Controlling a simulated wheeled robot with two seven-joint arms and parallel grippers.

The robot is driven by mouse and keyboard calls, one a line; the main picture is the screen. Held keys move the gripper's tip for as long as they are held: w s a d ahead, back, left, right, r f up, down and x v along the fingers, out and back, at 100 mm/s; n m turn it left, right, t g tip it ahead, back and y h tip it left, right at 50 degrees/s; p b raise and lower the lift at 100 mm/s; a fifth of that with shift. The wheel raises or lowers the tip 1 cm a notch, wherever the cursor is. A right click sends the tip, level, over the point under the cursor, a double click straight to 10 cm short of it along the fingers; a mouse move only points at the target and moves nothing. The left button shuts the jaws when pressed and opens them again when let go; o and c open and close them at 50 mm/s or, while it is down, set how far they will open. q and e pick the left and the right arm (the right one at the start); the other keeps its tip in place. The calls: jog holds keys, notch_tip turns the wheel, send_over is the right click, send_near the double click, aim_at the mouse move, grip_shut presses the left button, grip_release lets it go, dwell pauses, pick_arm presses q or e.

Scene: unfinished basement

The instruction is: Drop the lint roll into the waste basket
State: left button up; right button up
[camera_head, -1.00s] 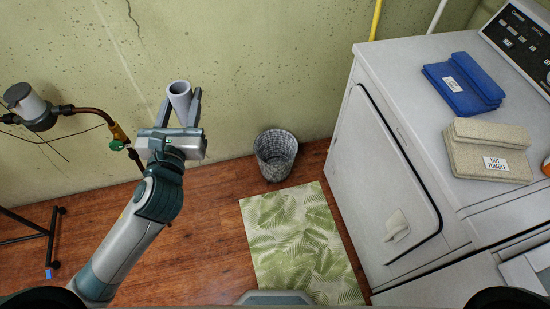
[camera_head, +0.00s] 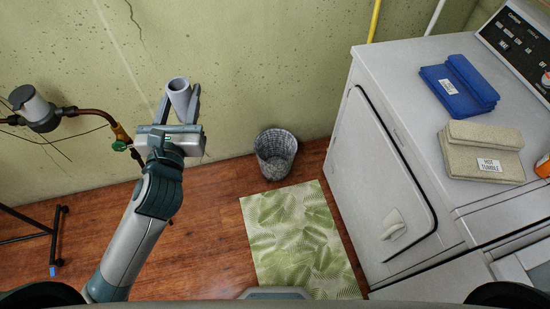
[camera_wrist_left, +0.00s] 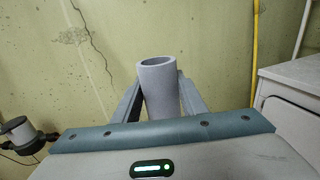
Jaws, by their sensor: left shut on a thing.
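The lint roll is a grey hollow tube (camera_head: 179,96), held upright between the fingers of my left gripper (camera_head: 178,107). It also shows in the left wrist view (camera_wrist_left: 159,90), with a finger on each side of it. My left gripper is shut on it, in the air in front of the wall. The waste basket (camera_head: 276,153) is a grey woven bin on the floor by the wall, to the right of and below my left gripper in the head view. Only part of its inside shows. My right gripper is not in view.
A white dryer (camera_head: 385,190) stands at right with a blue folded cloth (camera_head: 459,85) and a beige one (camera_head: 482,150) on top. A leaf-patterned mat (camera_head: 300,240) lies before the basket. Pipes with a valve (camera_head: 119,145) run along the wall at left.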

pick_arm(q)
jog(key=s+f+b, duration=0.3)
jog(key=s+f, duration=0.4)
jog(key=s, duration=0.2)
jog(key=shift+s+f+b, duration=0.15)
jog(key=shift+s+b, duration=0.15)
jog(key=shift+b, duration=0.05)
